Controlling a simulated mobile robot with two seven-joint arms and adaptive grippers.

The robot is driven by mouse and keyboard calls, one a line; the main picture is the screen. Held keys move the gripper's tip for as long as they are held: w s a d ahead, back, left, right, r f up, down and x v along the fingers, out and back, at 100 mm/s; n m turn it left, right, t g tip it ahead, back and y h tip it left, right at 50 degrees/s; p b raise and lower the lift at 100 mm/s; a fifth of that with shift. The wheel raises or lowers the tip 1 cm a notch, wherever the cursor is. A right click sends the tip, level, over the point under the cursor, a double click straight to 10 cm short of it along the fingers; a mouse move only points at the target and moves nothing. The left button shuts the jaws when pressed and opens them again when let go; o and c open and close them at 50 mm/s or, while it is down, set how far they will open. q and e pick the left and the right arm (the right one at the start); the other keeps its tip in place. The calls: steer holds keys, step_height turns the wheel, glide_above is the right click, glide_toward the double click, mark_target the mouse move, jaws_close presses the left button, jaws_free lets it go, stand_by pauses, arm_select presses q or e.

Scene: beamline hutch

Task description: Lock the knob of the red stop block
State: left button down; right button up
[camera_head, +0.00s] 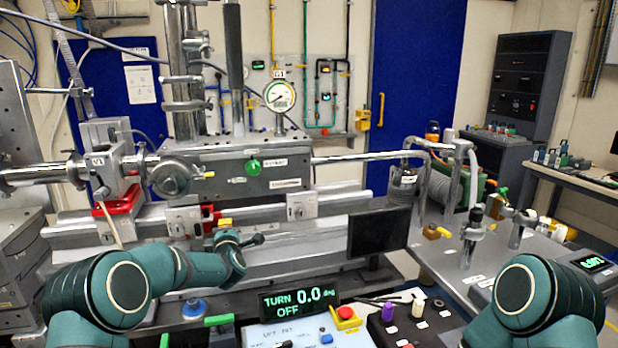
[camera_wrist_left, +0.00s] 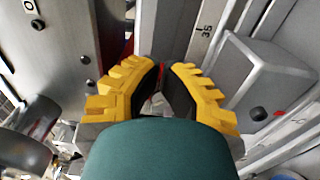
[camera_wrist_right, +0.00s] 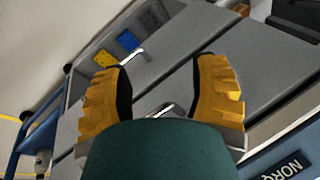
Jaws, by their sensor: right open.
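A red stop block (camera_head: 209,218) shows on the front rail, between two metal blocks. My left gripper (camera_head: 224,223) is right in front of it, with its yellow fingertips close to the block, and its wrist hides part of that spot. My right gripper (camera_wrist_right: 162,65) is open and empty over grey panels.
A black-tipped lever (camera_head: 255,240) sticks out right of my left wrist. Another red part (camera_head: 121,202) is farther left on the rail. A dark monitor (camera_head: 378,232) and a TURN display (camera_head: 299,302) stand at the front. The table (camera_head: 500,255) at right carries several fittings.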

arm_select(q)
steer(key=shift+a+f+b, duration=0.15)
steer(key=shift+a+b, duration=0.3)
steer(key=shift+d+f, duration=0.1)
steer(key=shift+f, duration=0.7)
steer(key=shift+d, duration=0.15)
steer(key=shift+d+f, duration=0.1)
steer(key=shift+d, duration=0.15)
steer(key=v, duration=0.6)
steer(key=shift+w+d, duration=0.15)
steer(key=shift+d, duration=0.05)
